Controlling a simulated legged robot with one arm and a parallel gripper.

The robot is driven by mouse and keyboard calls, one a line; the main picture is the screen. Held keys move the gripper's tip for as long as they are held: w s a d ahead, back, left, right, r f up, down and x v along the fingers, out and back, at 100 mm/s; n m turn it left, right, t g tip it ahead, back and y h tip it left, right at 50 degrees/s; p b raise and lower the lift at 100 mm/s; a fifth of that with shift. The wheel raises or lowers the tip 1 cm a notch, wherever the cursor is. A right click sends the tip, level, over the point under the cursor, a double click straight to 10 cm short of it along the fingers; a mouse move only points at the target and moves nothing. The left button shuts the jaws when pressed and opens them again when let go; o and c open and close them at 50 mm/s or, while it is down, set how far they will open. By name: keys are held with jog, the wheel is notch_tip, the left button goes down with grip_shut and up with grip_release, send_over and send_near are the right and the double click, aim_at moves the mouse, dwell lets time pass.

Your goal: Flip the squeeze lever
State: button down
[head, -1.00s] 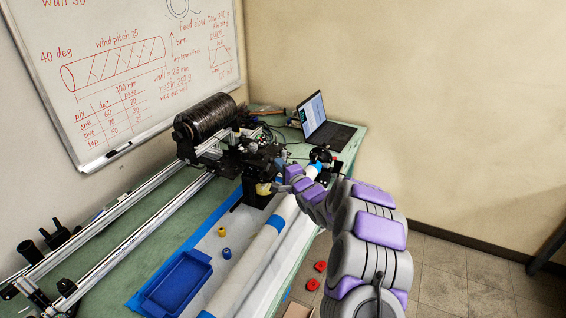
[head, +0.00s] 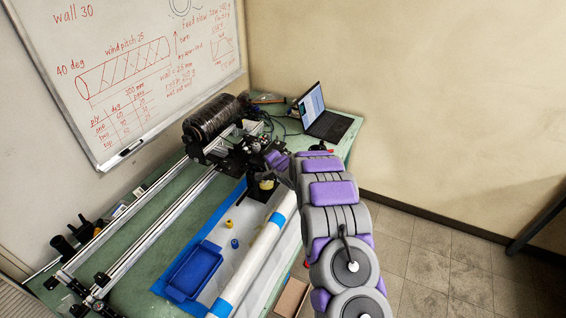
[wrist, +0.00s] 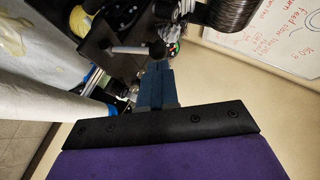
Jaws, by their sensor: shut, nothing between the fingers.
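My gripper (wrist: 156,72) is shut and empty in the wrist view, its blue-grey fingers pointing up the picture. In the head view my gripper (head: 282,166) is beside the black winding carriage (head: 247,157), partly hidden by my arm. The lever cannot be made out there.
A white tube (head: 250,262), blue tray (head: 192,270) and laptop (head: 325,119) are nearby. Open floor lies right.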

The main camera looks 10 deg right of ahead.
jog(key=p, duration=0.1)
jog(key=a+p, duration=0.1)
jog(key=p, duration=0.1)
jog(key=shift+w+r+g+h, duration=0.3)
jog(key=shift+g+h, duration=0.1)
jog(key=shift+w+a+f+n+g+p, duration=0.1)
jog(key=shift+a+f+n+g+p, duration=0.2)
jog(key=shift+p, duration=0.95)
jog(key=shift+d+h, duration=0.1)
jog(key=shift+h, duration=0.2)
jog(key=shift+r+p, duration=0.15)
jog(key=shift+p, duration=0.15)
